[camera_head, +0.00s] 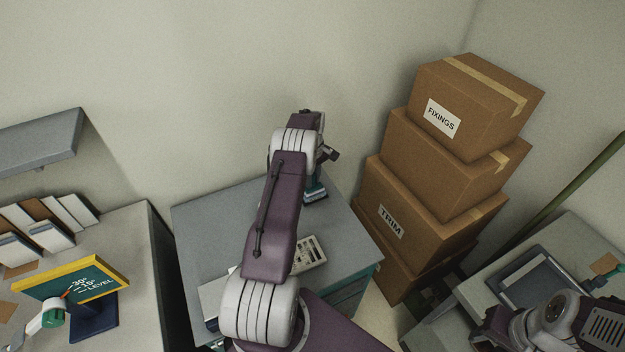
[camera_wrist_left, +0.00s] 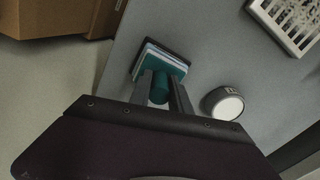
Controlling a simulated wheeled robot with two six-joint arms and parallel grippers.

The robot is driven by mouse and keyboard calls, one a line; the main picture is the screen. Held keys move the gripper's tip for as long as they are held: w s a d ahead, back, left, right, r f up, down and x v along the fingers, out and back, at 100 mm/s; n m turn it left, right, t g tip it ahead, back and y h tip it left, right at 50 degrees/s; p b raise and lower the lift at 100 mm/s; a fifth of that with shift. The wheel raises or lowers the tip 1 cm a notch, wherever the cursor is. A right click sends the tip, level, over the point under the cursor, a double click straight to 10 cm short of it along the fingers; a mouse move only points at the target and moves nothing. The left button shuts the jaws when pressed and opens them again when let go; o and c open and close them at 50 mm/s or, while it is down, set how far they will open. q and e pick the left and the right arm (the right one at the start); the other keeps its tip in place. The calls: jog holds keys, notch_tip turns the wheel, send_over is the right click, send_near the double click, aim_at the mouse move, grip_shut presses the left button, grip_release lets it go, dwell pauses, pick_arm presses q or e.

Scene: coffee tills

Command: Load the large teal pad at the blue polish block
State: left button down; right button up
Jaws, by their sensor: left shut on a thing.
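My left gripper (camera_wrist_left: 160,86) is shut on an upright teal handle (camera_wrist_left: 159,93) in the left wrist view. Just past the fingertips is a layered block (camera_wrist_left: 163,60) with teal, white, light blue and dark edges, over or on the grey counter. I cannot tell where pad and blue polish block divide. In the head view the same teal and blue piece (camera_head: 316,194) shows below the left wrist, at the counter's back right. Most of the left gripper is hidden there by my arm. My right arm shows at the lower right, its fingertips out of view.
A round white-topped tin (camera_wrist_left: 226,105) stands beside the gripper. A keypad device (camera_head: 309,252) lies on the grey counter (camera_head: 205,218). Stacked cardboard boxes (camera_head: 440,175) stand right of the counter.

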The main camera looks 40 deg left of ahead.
pick_arm(q)
notch_tip(320, 180, up, 6)
jog(key=p, duration=0.3)
jog(key=shift+r+p, duration=0.1)
jog(key=shift+p, duration=0.2)
dwell(0.4)
